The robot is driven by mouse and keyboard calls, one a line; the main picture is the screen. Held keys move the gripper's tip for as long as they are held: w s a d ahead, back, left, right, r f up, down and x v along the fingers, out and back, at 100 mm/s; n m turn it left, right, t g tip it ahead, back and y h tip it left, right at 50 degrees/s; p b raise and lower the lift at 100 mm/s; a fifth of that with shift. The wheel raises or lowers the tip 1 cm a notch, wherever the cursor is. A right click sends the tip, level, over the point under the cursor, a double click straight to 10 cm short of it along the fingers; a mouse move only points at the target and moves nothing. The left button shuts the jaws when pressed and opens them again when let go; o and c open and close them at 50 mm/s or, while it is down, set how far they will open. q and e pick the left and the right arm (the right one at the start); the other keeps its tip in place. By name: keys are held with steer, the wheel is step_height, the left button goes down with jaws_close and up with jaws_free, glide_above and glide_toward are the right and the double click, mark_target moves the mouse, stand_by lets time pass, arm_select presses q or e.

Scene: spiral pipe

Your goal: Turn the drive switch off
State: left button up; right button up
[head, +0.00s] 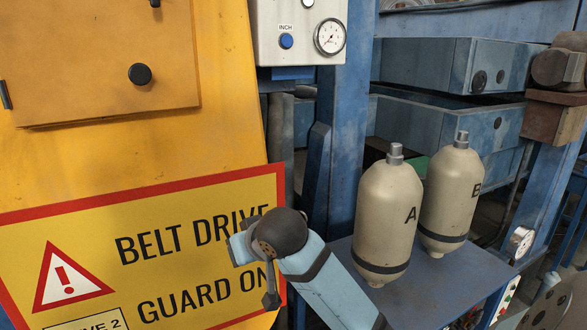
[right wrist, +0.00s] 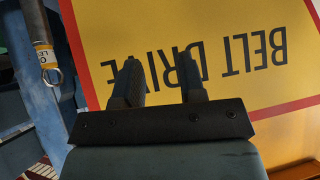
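No part that I can identify as the drive switch shows in either view. The yellow guard carries a red-edged warning sign (head: 190,215) reading "BELT DRIVE" and "GUARD ON", with a small plate ending in "VE 2" (head: 85,322) at its lower left. My left gripper is out of view.
A grey panel (head: 268,42) has a blue button (head: 286,41) marked "INCH" and a gauge (head: 330,37). Bottles A (head: 387,215) and B (head: 449,195) stand on a blue shelf (head: 430,285).

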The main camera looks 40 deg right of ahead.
steer(key=w+d+r+m+t, duration=0.1)
steer(key=d+r, duration=0.1)
steer(key=r, duration=0.7)
steer(key=w+d+r+m+t+h, duration=0.1)
steer(key=d+r+m, duration=0.1)
steer(key=r, duration=0.8)
steer(key=w+d+r+m+t, duration=0.1)
steer(key=d+r+t, duration=0.1)
steer(key=r, duration=0.7)
steer(key=shift+w+r+h, duration=0.15)
steer(key=shift+w+h, duration=0.2)
steer(key=shift+h, duration=0.05)
steer(key=s+d+r+m+t+h, duration=0.1)
steer(key=s+d+r+m+t, duration=0.15)
steer(key=s+r, duration=0.7)
steer(key=s+d+r+m+t+h, duration=0.1)
steer(key=s+d+r+m+h, duration=0.2)
steer(key=r, duration=1.3)
steer(key=w+d+y+p, duration=0.1)
steer(key=w+d+p, duration=0.3)
steer(key=w, duration=0.8)
steer(key=shift+w+d+f+m, duration=0.2)
steer(key=shift+w+d+m, duration=0.25)
steer(key=shift+d, duration=0.2)
steer(key=shift+s, duration=0.1)
